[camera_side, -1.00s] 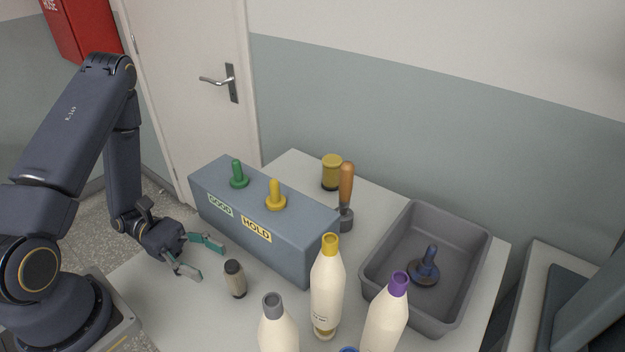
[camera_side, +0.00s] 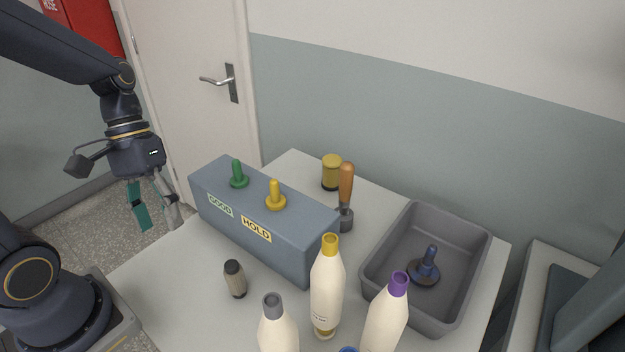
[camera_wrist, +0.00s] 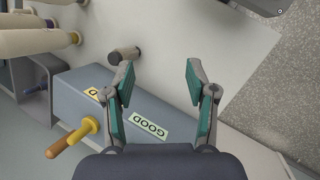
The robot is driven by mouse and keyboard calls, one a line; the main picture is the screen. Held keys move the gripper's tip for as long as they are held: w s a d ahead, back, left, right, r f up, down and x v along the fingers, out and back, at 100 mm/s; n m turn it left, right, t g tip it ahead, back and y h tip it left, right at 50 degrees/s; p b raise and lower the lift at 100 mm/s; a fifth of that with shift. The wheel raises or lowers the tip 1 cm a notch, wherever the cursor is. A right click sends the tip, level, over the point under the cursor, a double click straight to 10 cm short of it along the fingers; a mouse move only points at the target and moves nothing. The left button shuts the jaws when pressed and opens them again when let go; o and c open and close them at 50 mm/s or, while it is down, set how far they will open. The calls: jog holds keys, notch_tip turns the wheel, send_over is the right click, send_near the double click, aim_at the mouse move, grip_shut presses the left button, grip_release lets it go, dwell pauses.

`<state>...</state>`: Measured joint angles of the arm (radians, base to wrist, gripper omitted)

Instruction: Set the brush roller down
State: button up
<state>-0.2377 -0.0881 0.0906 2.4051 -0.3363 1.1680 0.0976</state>
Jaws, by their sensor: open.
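A small taupe cylinder with a dark cap, which looks like the brush roller (camera_side: 236,281), stands upright on the table in front of the blue-grey box.
The box (camera_side: 290,252) bears GOOD and HOLD labels, a green peg (camera_side: 238,175) and a yellow peg (camera_side: 276,197). Several bottles (camera_side: 326,295) stand at the front. A grey tray (camera_side: 375,262) at right holds a blue piece (camera_side: 425,268). A wooden-handled tool (camera_side: 346,185) stands behind the box.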

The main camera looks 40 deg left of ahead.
notch_tip(320, 180, up, 9)
jog(key=w+m+t+y, duration=0.1)
jog(key=m+t+y, duration=0.3)
jog(key=t, duration=0.3)
jog(key=shift+w+a+m+t+y, duration=0.35)
jog(key=shift+a+m+t+y, duration=0.05)
dwell(0.4)
